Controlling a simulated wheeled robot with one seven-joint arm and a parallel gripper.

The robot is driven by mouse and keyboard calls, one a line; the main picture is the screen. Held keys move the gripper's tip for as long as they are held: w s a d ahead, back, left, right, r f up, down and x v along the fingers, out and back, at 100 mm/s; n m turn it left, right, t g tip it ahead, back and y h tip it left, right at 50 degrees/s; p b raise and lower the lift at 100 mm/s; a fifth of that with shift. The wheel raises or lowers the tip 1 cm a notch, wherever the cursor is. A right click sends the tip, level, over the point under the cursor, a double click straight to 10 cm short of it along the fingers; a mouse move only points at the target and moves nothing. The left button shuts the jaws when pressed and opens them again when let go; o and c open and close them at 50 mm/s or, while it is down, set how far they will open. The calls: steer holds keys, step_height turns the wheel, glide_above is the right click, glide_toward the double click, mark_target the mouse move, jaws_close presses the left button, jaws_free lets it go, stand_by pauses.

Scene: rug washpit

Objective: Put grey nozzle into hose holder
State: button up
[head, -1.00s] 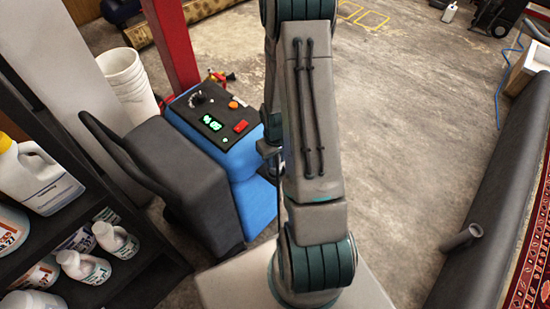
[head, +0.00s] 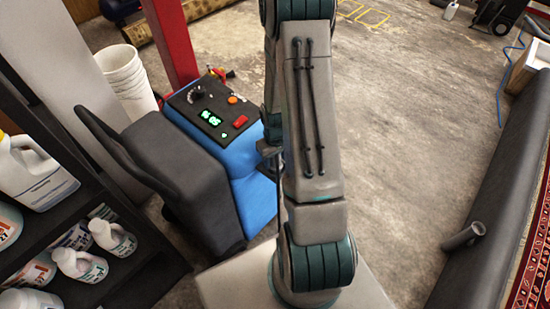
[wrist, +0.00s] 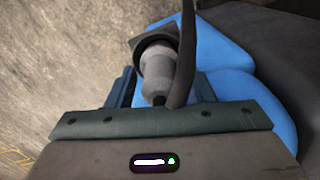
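The grey nozzle (wrist: 158,72) shows in the wrist view just ahead of my gripper (wrist: 163,86), between its two fingers. The fingers stand apart, with a narrow gap seeming to show on each side, so the gripper looks open around the nozzle. A dark hose (wrist: 187,45) runs up past the nozzle's right side. The nozzle's wide end meets a dark square bracket (wrist: 143,40), seemingly the hose holder, beside the blue machine (wrist: 262,105). I cannot tell how deep it sits. In the head view my arm hides the nozzle and most of the gripper.
The blue machine (head: 255,195) with its black control panel stands left of my arm. A shelf of jugs (head: 75,225) is at the left, near white buckets (head: 125,78) and a red post (head: 171,45). A dark padded wall (head: 480,205) runs along the right. Open concrete lies between.

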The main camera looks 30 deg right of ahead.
steer(key=shift+r, duration=0.1)
step_height(320, 180, up, 14)
stand_by(0.8)
stand_by(0.5)
steer(key=s+a+r+t, duration=0.1)
steer(key=s+a+r, duration=0.5)
steer(key=r, duration=0.2)
steer(key=s+a+r+t, duration=0.2)
steer(key=s+a+r, duration=0.4)
steer(key=r, duration=0.3)
steer(key=shift+s, duration=0.25)
steer(key=shift+a, duration=0.1)
stand_by(0.7)
